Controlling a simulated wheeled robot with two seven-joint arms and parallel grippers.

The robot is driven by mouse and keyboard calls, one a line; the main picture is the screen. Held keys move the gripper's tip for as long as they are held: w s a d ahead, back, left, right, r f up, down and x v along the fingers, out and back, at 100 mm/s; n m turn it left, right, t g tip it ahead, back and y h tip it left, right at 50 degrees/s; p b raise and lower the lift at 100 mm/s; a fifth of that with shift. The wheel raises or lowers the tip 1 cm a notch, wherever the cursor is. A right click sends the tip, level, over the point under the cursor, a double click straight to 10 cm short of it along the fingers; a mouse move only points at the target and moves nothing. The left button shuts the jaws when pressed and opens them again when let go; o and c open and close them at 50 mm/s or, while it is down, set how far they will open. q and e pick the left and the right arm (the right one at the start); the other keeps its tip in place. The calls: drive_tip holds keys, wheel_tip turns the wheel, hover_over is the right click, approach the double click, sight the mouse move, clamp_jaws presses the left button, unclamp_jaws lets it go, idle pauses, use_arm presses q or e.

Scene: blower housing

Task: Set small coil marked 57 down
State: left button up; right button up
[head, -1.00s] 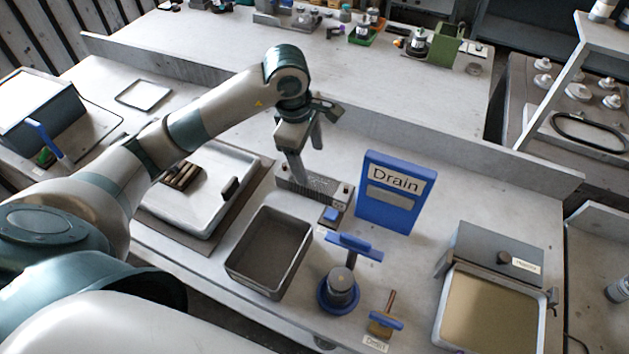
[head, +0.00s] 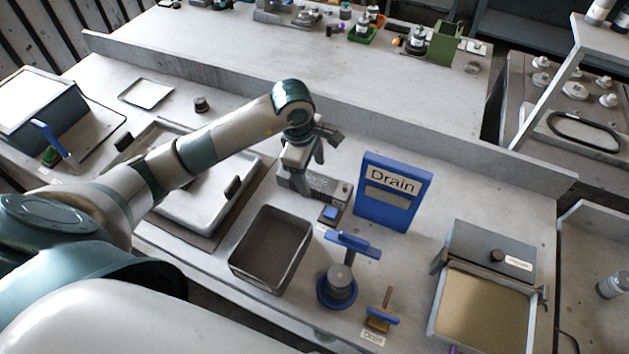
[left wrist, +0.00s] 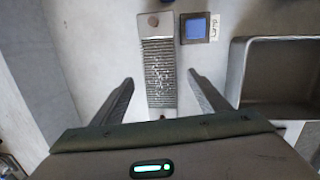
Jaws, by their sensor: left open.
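My left gripper (head: 302,160) is open over the grey device with a ribbed metal strip (head: 318,185). In the left wrist view the two fingers (left wrist: 162,98) stand apart on either side of the ribbed strip (left wrist: 159,70), with nothing held between them. I cannot make out any coil marked 57; no such marking is legible. A small dark cylinder (head: 201,104) stands on the bench behind the arm, too small to identify. My right gripper is not in view.
A blue button (head: 331,213) adjoins the strip. The blue Drain sign (head: 392,194) stands right of the gripper. An empty grey bin (head: 247,264), a blue-handled fixture (head: 338,287) and a sand-coloured tray (head: 484,312) stand in front. A white tray (head: 192,215) lies partly under my arm.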

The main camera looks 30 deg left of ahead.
sight(313, 180)
use_arm(q)
wheel_tip(313, 180, down, 3)
drive_tip(key=shift+d+r+p, duration=0.1)
drive_tip(key=shift+r+p, duration=0.05)
drive_tip(key=shift+p, duration=0.65)
drive_tip(key=shift+w+f, duration=0.15)
drive_tip(key=shift+f, duration=0.3)
drive_tip(key=c, duration=1.7)
drive_tip(key=shift+o, duration=0.2)
drive_tip(key=shift+r, duration=0.1)
